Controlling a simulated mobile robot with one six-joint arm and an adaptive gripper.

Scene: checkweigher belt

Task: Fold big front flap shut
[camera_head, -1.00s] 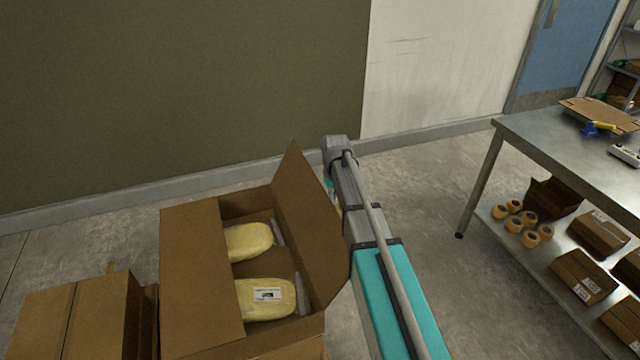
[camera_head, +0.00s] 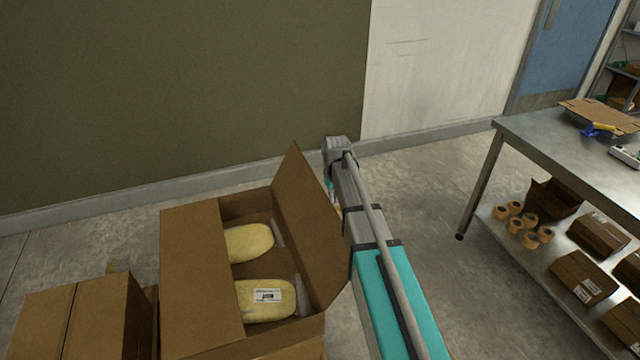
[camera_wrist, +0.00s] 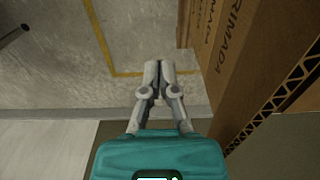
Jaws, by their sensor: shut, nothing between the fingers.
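An open cardboard box (camera_head: 197,331) stands at the lower middle of the head view. Its left flap (camera_head: 200,270) lies folded over the left part of the opening. Its big right flap (camera_head: 308,225) stands up, leaning outward, beside my arm. Two yellow packs (camera_head: 262,300) with clear wrapping lie inside. My gripper (camera_wrist: 159,68) shows in the wrist view, shut and empty, pointing over the floor. A printed cardboard side (camera_wrist: 240,50) with a corrugated edge is to its right, apart from the fingers. The gripper is hidden in the head view.
A closed carton (camera_head: 75,315) stands left of the box. A metal table (camera_head: 560,150) at right holds tape rolls (camera_head: 514,217) and cartons (camera_head: 585,275) on its lower shelf. The floor between box and table is free apart from my arm.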

